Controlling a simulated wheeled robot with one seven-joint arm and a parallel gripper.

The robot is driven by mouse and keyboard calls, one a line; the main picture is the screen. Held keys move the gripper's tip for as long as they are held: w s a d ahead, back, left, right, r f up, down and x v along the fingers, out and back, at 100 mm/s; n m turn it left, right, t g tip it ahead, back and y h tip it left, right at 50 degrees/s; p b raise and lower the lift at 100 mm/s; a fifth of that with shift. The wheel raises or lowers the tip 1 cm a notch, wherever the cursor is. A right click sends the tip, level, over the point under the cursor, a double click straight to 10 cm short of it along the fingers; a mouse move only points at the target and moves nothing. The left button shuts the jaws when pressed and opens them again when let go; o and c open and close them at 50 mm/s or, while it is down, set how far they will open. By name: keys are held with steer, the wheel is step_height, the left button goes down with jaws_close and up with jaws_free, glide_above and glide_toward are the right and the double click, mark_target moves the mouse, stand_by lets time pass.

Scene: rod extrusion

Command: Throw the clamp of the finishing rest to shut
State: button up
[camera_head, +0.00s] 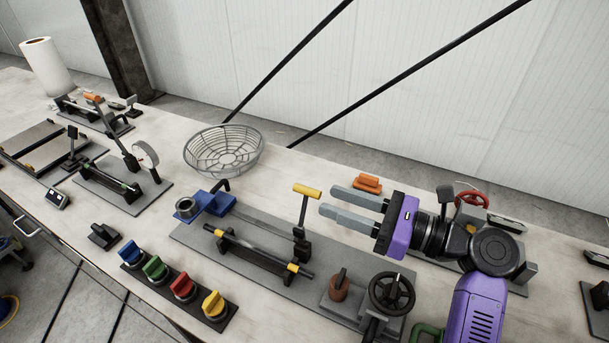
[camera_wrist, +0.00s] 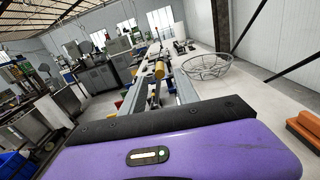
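A clamp with a yellow handle (camera_head: 307,191) stands on the central grey fixture plate (camera_head: 235,248); its lever is raised, close to upright. I take this as the finishing rest's clamp, though no label shows. A dark rod (camera_head: 250,247) with yellow bands lies along the fixture, left of the clamp. My gripper (camera_head: 328,200) is open and empty, fingers pointing left, with the fingertips just right of the yellow handle and apart from it. In the wrist view, the yellow handle (camera_wrist: 159,70) shows ahead between the fingers.
A wire basket (camera_head: 224,150) stands behind the fixture. A black handwheel (camera_head: 391,292) and a brown knobbed part (camera_head: 340,284) are at the plate's front right. Coloured knobs (camera_head: 183,288) line the front edge. An orange-handled block (camera_head: 367,183) lies behind my gripper. Other fixtures stand left.

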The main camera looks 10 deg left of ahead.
mark_target(310, 192)
steer(key=b+x, duration=0.4)
steer(key=x, duration=0.2)
steer(key=shift+w+a+f, duration=0.15)
steer(key=shift+a, duration=0.15)
steer(key=shift+w+a, duration=0.15)
steer(key=shift+a, duration=0.35)
jaws_close()
steer(key=shift+d, duration=0.1)
stand_by(0.7)
